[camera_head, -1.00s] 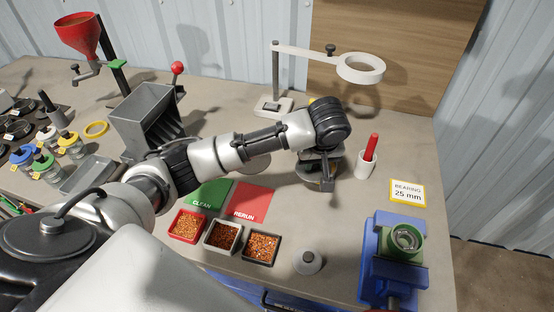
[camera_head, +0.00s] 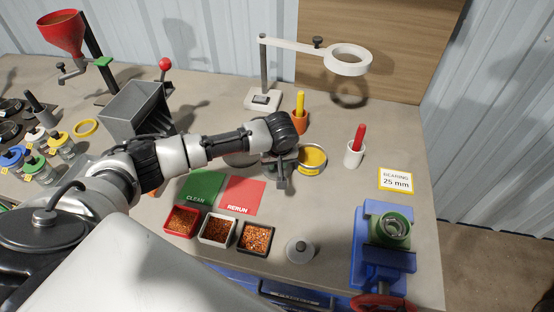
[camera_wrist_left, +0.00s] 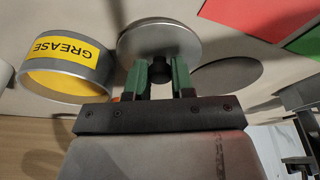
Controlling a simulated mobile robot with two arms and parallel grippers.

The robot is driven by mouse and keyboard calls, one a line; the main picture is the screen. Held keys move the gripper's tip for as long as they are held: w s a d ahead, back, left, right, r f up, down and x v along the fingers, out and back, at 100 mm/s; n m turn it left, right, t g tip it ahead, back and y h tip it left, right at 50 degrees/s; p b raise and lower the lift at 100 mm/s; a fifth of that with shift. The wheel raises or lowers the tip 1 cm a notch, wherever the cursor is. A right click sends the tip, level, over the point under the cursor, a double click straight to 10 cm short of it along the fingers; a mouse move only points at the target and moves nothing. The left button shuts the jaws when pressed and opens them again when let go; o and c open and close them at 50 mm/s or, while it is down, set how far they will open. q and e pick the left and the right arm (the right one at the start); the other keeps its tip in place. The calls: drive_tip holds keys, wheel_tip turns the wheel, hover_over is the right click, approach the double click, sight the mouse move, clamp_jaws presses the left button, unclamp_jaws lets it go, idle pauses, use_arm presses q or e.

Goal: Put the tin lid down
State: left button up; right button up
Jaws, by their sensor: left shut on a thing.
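My left gripper (camera_head: 282,182) is shut on the knob of the tin lid, a round silver disc (camera_wrist_left: 160,34) with a dark knob. In the wrist view the green fingertips (camera_wrist_left: 160,74) clasp the knob. In the head view the lid is mostly hidden by the gripper. The open grease tin (camera_head: 312,160), silver with a yellow label and yellow contents, stands just right of the gripper; it also shows in the wrist view (camera_wrist_left: 68,78). A flat grey disc (camera_head: 239,160) lies on the bench left of the gripper, partly behind my arm. My right gripper is out of view.
Green (camera_head: 201,187) and red (camera_head: 242,195) cards lie left of the gripper, with a row of granule trays (camera_head: 216,232) in front. An orange cup (camera_head: 299,122) stands behind the tin, a white cup (camera_head: 353,155) to its right. Bare bench lies in front of the tin.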

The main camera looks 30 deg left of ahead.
use_arm(q)
drive_tip(key=shift+f, duration=0.1)
drive_tip(key=o, duration=0.9)
drive_tip(key=v, duration=1.2)
drive_tip(key=shift+b, duration=0.3)
drive_tip(key=shift+w, duration=0.1)
